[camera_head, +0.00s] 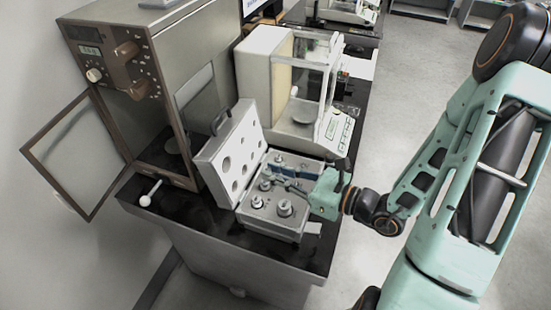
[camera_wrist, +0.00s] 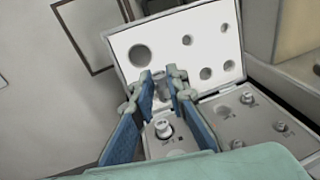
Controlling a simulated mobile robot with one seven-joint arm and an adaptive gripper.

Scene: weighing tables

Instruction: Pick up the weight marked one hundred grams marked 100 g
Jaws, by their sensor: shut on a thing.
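The open weight case (camera_head: 268,224) sits on the black table top, with several grey metal weights in its recesses. My gripper (camera_head: 270,177) is over the case, its blue fingers reaching in from the right. In the wrist view my gripper (camera_wrist: 163,80) is closed on a small grey weight (camera_wrist: 161,90), mostly hidden between the fingertips. No mark can be read on it, so I cannot tell if it is the 100 g one. Another weight (camera_wrist: 163,128) stands in the case below the fingers. More weights, such as one at the front (camera_head: 285,208), stand upright.
The case lid (camera_head: 232,152) stands open behind the weights. A white balance (camera_head: 285,85) with a glass chamber stands behind. The table's front edge is close to the case.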

